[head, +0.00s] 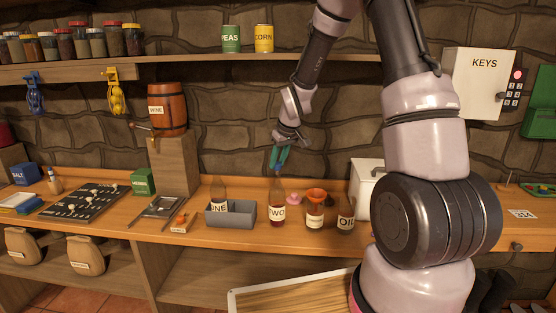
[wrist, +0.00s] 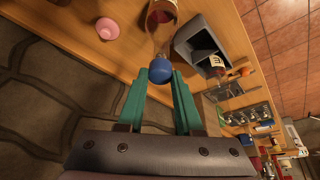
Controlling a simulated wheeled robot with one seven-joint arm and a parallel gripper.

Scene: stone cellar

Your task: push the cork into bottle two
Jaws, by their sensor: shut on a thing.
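Bottle two (head: 277,212), a clear bottle with dark red contents and a TWO label, stands upright on the wooden counter. My gripper (head: 280,157) points down right above its neck. In the wrist view the teal fingers of my gripper (wrist: 158,78) hold a round blue-topped cork (wrist: 160,72) at their tips. The cork is in line with the neck of bottle two (wrist: 162,18) and appears to be at its mouth. How far it sits in the neck is hidden.
Left of bottle two is a grey bin (head: 240,216) with bottle one (head: 218,195) in it. A white box (head: 366,182) stands behind.

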